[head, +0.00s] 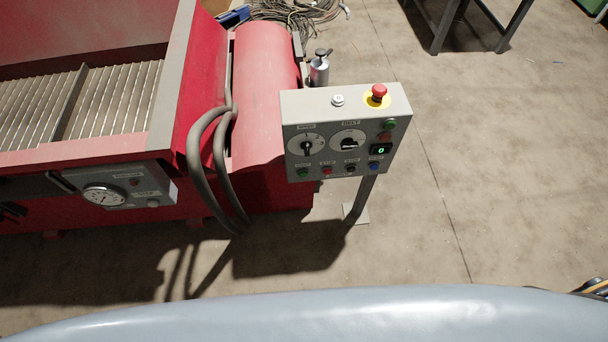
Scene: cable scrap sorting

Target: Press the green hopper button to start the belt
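A grey control box (401,103) stands on a post right of the red machine. A green button (390,124) is on the right of its face, above a red button (385,137). Another green button (303,172) is at the lower left of the face. The small labels are too blurred to read, so I cannot tell which green button is the hopper one. A display (380,149) shows a green 0. Neither gripper can be made out; a dark part at the lower right edge is cut off.
The red machine (262,100) with a slatted bed (110,100) fills the left. Bent pipes (197,150) stand left of the box. A red emergency knob (379,91) sits on top. A cable heap (300,12) lies behind. Floor to the right is clear.

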